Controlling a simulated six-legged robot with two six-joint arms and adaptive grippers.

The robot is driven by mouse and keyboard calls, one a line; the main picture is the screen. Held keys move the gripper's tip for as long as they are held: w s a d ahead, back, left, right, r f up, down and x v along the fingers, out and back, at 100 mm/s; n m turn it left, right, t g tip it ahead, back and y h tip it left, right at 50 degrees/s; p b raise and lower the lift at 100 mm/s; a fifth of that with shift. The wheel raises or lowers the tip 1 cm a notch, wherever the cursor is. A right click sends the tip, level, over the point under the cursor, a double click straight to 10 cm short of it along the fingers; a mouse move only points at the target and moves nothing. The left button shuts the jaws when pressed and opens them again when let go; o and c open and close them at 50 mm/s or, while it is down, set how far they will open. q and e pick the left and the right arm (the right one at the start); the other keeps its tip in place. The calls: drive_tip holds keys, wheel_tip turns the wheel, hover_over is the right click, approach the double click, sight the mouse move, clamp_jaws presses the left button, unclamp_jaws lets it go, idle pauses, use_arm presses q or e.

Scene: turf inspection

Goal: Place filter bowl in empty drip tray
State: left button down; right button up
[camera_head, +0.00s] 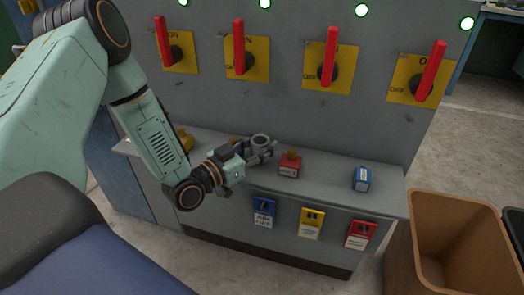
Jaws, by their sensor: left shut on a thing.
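My left gripper (252,156) reaches in from the left over the grey shelf and is shut. A small grey round piece with an open top (261,141) shows at its fingers. It looks like the filter bowl, but it is small and partly covered by the fingers. I cannot tell whether it touches the shelf. No drip tray can be made out clearly. My right gripper is not in view.
On the shelf (325,188) are a red block with a brown top (290,165), a blue block (362,179) and a yellow item (185,141) partly behind my arm. Red levers (328,57) rise behind. Coloured locks or tags (311,222) hang below. A brown bin (400,258) stands right.

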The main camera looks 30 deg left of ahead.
use_arm(q)
drive_tip(key=shift+w+a+f, duration=0.1)
drive_tip(key=shift+w+f, duration=0.05)
drive_tip(key=c, duration=1.1)
unclamp_jaws()
drive_tip(key=shift+o, duration=0.2)
